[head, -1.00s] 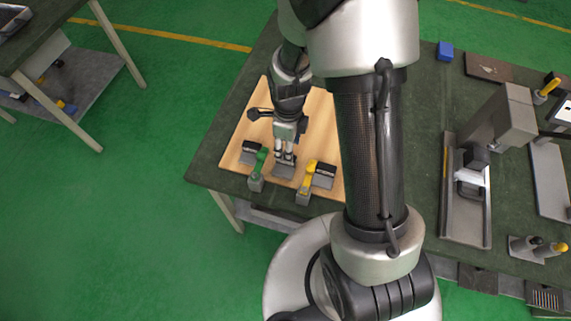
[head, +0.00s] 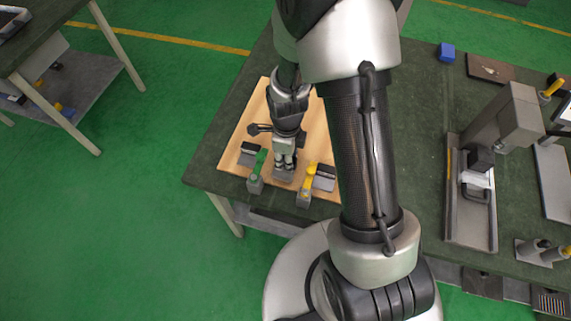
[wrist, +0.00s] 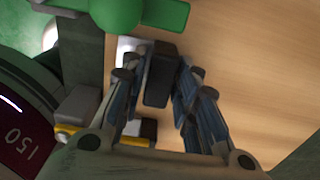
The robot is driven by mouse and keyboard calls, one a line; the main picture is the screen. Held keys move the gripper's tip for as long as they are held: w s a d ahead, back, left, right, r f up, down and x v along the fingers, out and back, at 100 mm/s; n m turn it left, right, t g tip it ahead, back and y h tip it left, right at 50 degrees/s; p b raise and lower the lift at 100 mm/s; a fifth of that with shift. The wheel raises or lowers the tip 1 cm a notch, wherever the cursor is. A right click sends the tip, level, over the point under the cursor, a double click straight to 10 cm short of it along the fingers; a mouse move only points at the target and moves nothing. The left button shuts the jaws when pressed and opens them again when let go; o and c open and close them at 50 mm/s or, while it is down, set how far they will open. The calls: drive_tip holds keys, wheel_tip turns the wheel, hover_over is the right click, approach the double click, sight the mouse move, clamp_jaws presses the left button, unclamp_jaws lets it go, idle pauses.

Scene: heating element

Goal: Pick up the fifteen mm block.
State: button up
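A dark block (wrist: 160,75) stands between the fingers of my gripper (wrist: 163,70) in the wrist view. The fingers straddle it, with a narrow gap visible on the right side; contact on the left side is unclear. In the head view my gripper (head: 284,164) points down over the wooden board (head: 240,170), just behind a grey piece (head: 284,174) at the board's front edge. Blocks with black labels lie on the left (head: 249,151) and right (head: 325,178).
The green tool's part (wrist: 165,14) shows in the wrist view.

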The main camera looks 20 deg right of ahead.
clamp_jaws()
idle(0.3)
